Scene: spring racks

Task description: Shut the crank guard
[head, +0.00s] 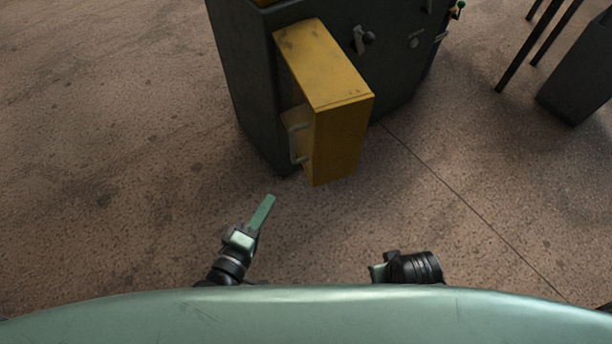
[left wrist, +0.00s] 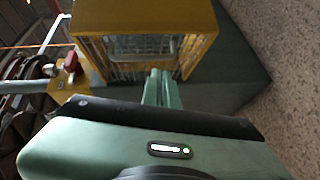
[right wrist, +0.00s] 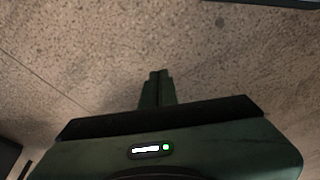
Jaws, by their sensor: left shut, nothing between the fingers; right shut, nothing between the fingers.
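The crank guard is a yellow box-shaped cover (head: 330,70) that stands out from the front of the dark machine (head: 245,90) in the head view, swung out from it. A pale handle (head: 293,143) is on its left-facing side. The left wrist view shows the yellow guard (left wrist: 150,18) from its inner or mesh side, with the handle (left wrist: 140,45) across it. My left gripper (head: 268,203) is shut and empty, below and left of the guard, apart from it. My right gripper (head: 374,272) is shut and empty, low over the floor at right; its wrist view shows its fingers (right wrist: 158,80) over bare floor.
The machine has a black knob (head: 364,38) right of the guard. A dark box (head: 580,75) and thin dark legs stand at upper right. In the left wrist view a red knob (left wrist: 70,61) and rods lie at left. The floor (head: 120,170) in front is clear.

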